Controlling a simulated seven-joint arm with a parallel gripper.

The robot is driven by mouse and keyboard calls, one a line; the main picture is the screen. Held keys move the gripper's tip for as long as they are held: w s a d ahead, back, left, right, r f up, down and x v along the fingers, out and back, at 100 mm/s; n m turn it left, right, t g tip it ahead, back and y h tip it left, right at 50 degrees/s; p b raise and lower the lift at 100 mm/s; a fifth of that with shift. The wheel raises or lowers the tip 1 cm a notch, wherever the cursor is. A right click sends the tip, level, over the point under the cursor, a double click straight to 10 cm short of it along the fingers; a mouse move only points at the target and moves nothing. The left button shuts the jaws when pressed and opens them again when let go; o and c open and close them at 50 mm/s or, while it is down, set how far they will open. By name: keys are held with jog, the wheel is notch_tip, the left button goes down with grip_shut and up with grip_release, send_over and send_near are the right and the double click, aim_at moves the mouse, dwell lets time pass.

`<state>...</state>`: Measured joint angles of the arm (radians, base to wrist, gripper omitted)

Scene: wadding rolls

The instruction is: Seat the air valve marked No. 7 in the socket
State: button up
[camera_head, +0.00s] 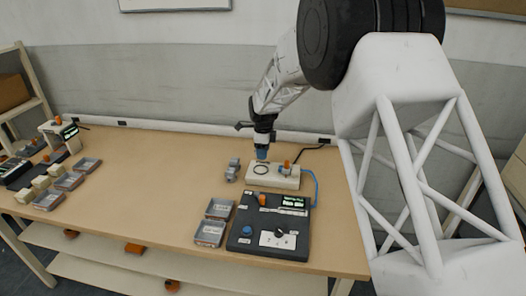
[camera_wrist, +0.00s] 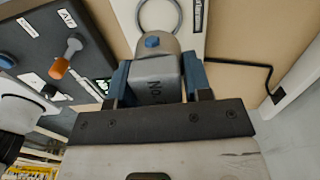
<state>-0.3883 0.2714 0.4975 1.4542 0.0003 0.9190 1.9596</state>
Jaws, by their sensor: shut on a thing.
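My gripper (camera_head: 262,153) is above the white block (camera_head: 285,182) at the back of the table. In the wrist view its blue fingers (camera_wrist: 158,82) are shut on a grey air valve (camera_wrist: 154,68) with a rounded end and a small blue knob. Its side reads "No."; I cannot make out the digit. The socket, a dark ring (camera_head: 260,169), is on the left part of the white block. It also shows in the wrist view as a grey ring (camera_wrist: 178,30), just beyond the valve. The valve appears above the ring, apart from it.
An orange-tipped lever (camera_head: 287,164) stands on the white block. Grey pieces (camera_head: 232,170) stand to its left. A black console (camera_head: 268,245) with knobs and two grey trays (camera_head: 210,233) lie in front. A blue hose (camera_head: 316,187) runs at right. The table's middle is clear.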

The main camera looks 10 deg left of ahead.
jog(key=shift+f, duration=0.1)
send_over(263, 170)
jog(key=shift+s+f, duration=0.1)
jog(key=shift+f, duration=2.15)
jog(key=shift+f, duration=0.9)
dwell(0.5)
jog(key=o, duration=1.1)
jog(key=shift+c, duration=0.2)
jog(key=shift+o, duration=0.5)
jog(key=o, duration=0.4)
jog(key=shift+r, duration=0.15)
